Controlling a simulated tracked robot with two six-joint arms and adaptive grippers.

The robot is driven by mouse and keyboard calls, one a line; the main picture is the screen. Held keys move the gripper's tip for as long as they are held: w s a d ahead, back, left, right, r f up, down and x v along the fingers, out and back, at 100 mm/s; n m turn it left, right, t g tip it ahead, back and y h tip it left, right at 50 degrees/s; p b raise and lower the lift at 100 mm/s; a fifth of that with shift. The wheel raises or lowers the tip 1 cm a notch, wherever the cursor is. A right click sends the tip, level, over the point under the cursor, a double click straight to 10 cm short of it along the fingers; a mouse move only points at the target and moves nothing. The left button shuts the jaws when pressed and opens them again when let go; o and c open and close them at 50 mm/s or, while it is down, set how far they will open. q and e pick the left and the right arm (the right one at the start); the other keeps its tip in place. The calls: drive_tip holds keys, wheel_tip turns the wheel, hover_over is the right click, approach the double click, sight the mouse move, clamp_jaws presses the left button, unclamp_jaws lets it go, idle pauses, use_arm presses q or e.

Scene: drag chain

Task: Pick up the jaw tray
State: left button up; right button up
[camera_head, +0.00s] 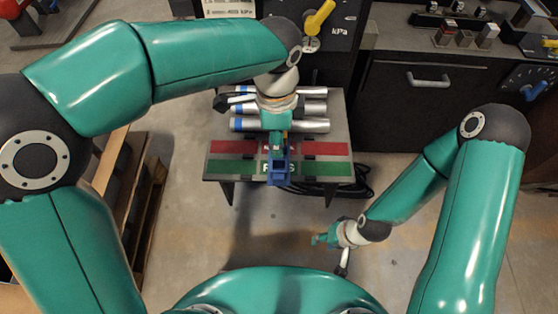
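A small blue tray-like piece (279,172) shows over the red and green panel at the front of the small table (342,125); I take it as the jaw tray, but cannot be sure. My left gripper (276,147) points down over the table, right at the blue piece. The gripper's wrist hides much of its fingers, so I cannot tell whether they are closed on it or only beside it. My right gripper (322,240) is low over the floor in front of the table, away from it. Its fingers are small in view and nothing shows in them.
Several metal cylinders (308,125) with blue bands lie across the back of the table. A red strip (325,148) and a green strip (330,169) mark its front. A dark machine (337,45) with a yellow lever stands behind. A wooden pallet (140,205) is at left. Black cable (362,184) lies at right.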

use_arm(q)
drive_tip(key=b, duration=0.2)
hover_over(278, 175)
wheel_tip(278, 175, down, 10)
drive_tip(key=shift+s+a, duration=0.1)
drive_tip(key=shift+f+b, duration=0.55)
drive_tip(key=shift+f, duration=2.65)
clamp_jaws()
